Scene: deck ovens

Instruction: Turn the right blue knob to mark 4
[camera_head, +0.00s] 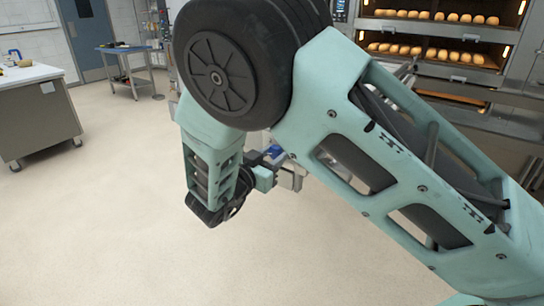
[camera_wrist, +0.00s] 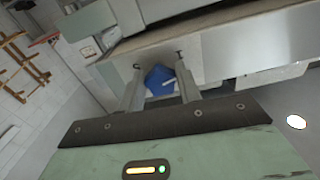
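A blue knob (camera_wrist: 160,80) with a pale mark line shows in the wrist view on the front of a grey metal housing. My gripper (camera_wrist: 158,64) has one finger on each side of it. The fingers are spread, and small gaps seem to lie between them and the knob; I cannot tell contact for sure. The numbers around the knob are not readable. In the head view a bit of blue (camera_head: 275,150) shows beside my gripper (camera_head: 288,178), mostly hidden behind my arm. No second blue knob is visible.
Deck ovens (camera_head: 508,82) with rows of bread stand at the upper right. A white-topped counter (camera_head: 38,110) is at the left, and a blue-topped table (camera_head: 125,50) stands farther back. The floor between is clear.

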